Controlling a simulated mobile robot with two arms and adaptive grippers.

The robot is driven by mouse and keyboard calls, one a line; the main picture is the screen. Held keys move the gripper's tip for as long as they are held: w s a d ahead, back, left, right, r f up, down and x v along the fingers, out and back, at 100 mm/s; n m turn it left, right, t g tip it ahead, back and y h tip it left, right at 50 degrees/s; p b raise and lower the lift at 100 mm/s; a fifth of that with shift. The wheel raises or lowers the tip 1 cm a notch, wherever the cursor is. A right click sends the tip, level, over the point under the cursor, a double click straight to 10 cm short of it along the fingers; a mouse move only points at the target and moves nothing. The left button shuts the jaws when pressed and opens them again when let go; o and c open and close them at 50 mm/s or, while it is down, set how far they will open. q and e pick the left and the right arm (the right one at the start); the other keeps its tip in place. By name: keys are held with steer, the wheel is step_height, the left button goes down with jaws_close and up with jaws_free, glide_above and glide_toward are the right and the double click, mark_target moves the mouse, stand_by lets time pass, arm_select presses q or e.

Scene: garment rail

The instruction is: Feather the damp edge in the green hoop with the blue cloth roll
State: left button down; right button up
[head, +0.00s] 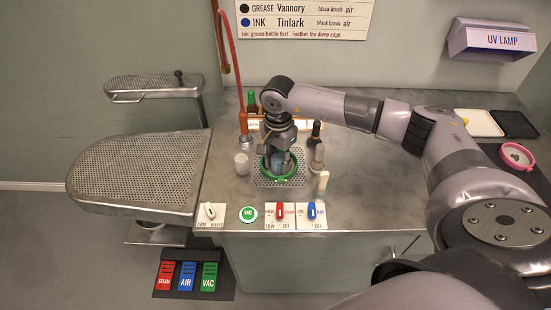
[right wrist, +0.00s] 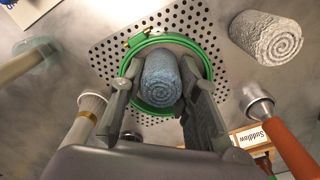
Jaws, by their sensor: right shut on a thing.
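The green hoop (head: 263,170) lies on the perforated patch of the worktop in the head view. It also shows in the right wrist view (right wrist: 205,62) as a green ring. The blue cloth roll (right wrist: 161,76) is upright-looking, with its spiral end facing the wrist camera, inside the hoop's outline. My right gripper (right wrist: 153,100) is shut on the blue roll, one finger on each side. In the head view my right gripper (head: 279,158) is over the hoop and partly hides the roll. I cannot tell whether the roll touches the surface. My left gripper is not in view.
A white cloth roll (head: 242,164) stands left of the hoop and a red-handled tool (head: 244,122) behind it. Switches (head: 281,213) line the front edge.

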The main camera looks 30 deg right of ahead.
steer(key=shift+s+d, duration=0.15)
steer(key=shift+d, duration=0.4)
steer(key=shift+d+b, duration=0.55)
steer(key=shift+w+d+f+b, duration=0.1)
steer(key=shift+w+d+b, duration=0.3)
steer(key=shift+w+b, duration=0.1)
steer(key=shift+r+p, duration=0.45)
steer(key=shift+r, duration=0.15)
step_height(320, 180, up, 6)
steer(key=p, duration=0.3)
steer(key=shift+f, duration=0.2)
